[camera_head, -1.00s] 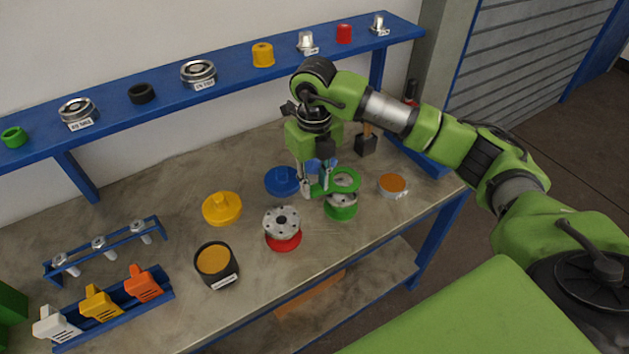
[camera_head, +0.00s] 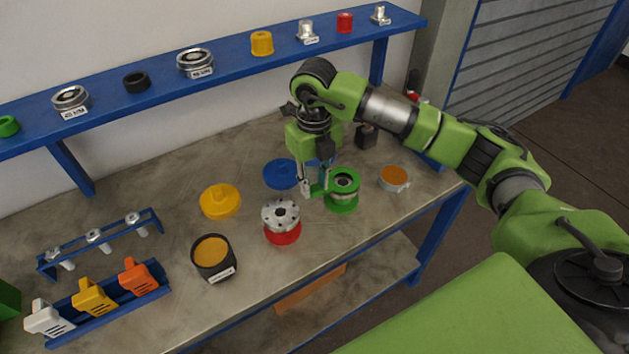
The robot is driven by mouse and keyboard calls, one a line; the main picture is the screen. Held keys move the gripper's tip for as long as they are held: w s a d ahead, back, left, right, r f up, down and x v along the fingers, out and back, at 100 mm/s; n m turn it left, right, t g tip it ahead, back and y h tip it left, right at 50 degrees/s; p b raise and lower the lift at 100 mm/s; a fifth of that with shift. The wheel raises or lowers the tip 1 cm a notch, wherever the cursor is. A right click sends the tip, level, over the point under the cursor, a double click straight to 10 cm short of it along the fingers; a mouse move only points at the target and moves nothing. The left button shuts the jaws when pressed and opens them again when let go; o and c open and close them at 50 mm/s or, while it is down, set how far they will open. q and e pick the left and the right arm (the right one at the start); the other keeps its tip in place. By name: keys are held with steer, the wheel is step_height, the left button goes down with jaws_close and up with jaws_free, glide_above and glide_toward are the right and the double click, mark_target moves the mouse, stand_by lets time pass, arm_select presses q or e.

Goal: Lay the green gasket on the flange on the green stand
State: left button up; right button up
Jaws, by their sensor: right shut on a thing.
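My right gripper (camera_head: 315,188) points down and is shut on the side of the green gasket (camera_head: 334,189), at the left of the green stand. The gasket's ring is at the height of the flange's top, over or around its face; I cannot tell whether it rests flat. The grey flange (camera_head: 343,182) shows inside the green ring. The green stand (camera_head: 342,206) is under it on the bench. My left gripper is not in view.
A second grey flange (camera_head: 280,213) on a red stand (camera_head: 283,236) is close at left. A blue disc (camera_head: 280,174) lies behind, and a round tin with an orange top (camera_head: 394,178) stands at right. A yellow flanged part (camera_head: 220,201) and a black cup (camera_head: 213,258) are further left.

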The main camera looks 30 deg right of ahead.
steer(key=shift+f, duration=0.35)
steer(key=o, duration=1)
steer(key=shift+r, duration=0.1)
